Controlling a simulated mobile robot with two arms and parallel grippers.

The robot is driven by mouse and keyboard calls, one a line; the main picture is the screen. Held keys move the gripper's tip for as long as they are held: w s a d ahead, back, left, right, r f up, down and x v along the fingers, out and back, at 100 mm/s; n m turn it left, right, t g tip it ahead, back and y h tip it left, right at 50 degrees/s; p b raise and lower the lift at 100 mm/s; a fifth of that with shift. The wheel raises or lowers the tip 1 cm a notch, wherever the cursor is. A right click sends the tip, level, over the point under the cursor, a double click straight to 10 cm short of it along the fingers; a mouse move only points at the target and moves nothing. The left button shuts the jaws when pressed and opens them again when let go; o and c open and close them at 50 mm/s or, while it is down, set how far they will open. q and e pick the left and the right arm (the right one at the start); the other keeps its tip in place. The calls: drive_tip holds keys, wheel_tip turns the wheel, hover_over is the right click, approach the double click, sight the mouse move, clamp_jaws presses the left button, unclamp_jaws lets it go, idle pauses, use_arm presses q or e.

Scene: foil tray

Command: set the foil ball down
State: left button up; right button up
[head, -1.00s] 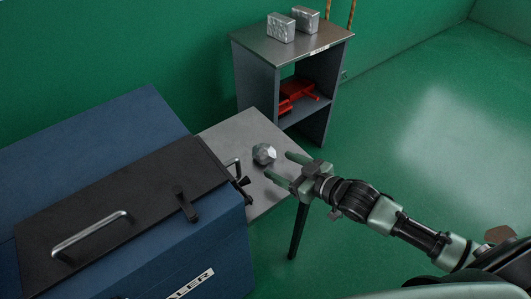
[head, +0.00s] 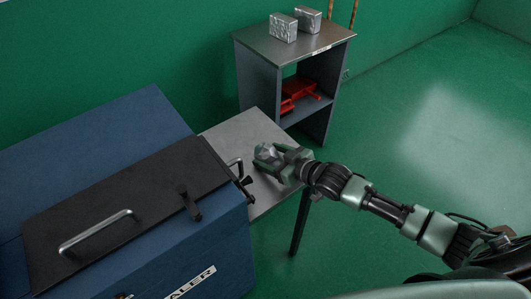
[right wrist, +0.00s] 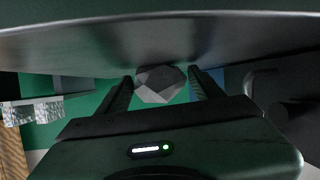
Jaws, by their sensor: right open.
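The foil ball (head: 266,152) is a grey, faceted lump on the small grey side table (head: 232,133) beside the blue cabinet. My right gripper (head: 277,160) is open, with its fingers reaching around the ball from the right, low over the table. In the right wrist view, the foil ball (right wrist: 160,84) sits between the two spread fingers (right wrist: 163,92), with a gap on each side. The table surface (right wrist: 100,45) runs across the top of that view, against the ball. My left gripper is not in view.
The blue cabinet (head: 110,125) with a black lid and handle stands close on the left. A grey shelf unit (head: 262,45) behind carries two silvery blocks on top and a red item (head: 298,91) inside. The green floor to the right is clear.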

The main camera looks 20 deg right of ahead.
drive_tip(key=c, duration=1.3)
drive_tip(key=shift+r, duration=0.1)
